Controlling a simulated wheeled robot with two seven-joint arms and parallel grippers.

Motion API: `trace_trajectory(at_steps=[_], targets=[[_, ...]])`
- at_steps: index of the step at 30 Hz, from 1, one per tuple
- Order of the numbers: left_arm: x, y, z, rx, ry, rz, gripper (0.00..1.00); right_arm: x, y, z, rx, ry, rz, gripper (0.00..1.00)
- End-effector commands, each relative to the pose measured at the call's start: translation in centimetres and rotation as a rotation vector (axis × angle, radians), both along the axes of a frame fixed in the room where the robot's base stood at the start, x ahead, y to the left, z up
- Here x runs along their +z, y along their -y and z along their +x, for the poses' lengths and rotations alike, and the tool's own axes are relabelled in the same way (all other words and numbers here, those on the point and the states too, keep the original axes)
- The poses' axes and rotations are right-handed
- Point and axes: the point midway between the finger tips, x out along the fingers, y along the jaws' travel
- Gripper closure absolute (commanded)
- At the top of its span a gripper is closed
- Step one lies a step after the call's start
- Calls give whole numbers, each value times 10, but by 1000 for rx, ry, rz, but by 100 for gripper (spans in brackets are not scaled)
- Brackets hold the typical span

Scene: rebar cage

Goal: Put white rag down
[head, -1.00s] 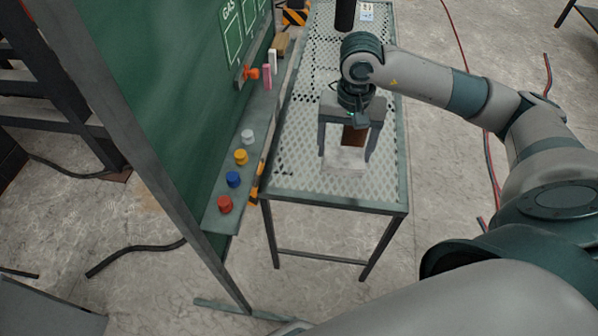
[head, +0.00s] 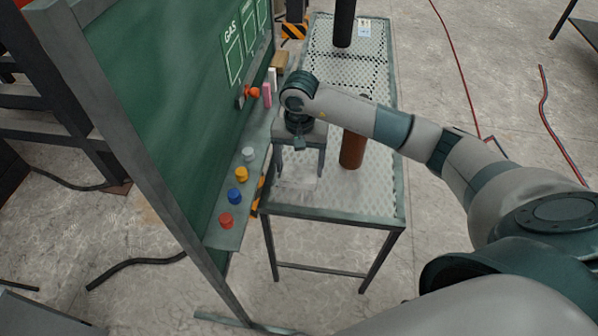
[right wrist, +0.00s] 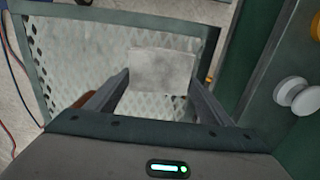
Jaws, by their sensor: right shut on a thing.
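My right gripper (head: 299,178) is over the near left part of the mesh-topped table (head: 335,213), its fingers pointing down. It is shut on the white rag (head: 297,186), a pale flat-sided block shape spanning the gap between the fingers. In the right wrist view the rag (right wrist: 160,68) sits between the two fingertips (right wrist: 160,80), with the mesh around it. I cannot tell whether its underside touches the table. My left gripper is not in view.
A brown cylinder (head: 352,150) stands just right of the gripper, and a black cylinder (head: 344,22) stands farther back. Left of the table, a green board (head: 170,120) has a ledge with red (head: 226,220), blue (head: 235,195) and yellow (head: 241,174) caps. The table's near right is clear.

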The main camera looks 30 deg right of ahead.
Motion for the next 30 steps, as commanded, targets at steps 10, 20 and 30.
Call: trace_trajectory(at_steps=[10,20,30], targets=[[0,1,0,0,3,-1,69,-2,-1,2,0,0,0,44],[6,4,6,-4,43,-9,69,-31,-1,1,-1,-4,2,44],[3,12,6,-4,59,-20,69,-42,-1,2,0,1,1,44]])
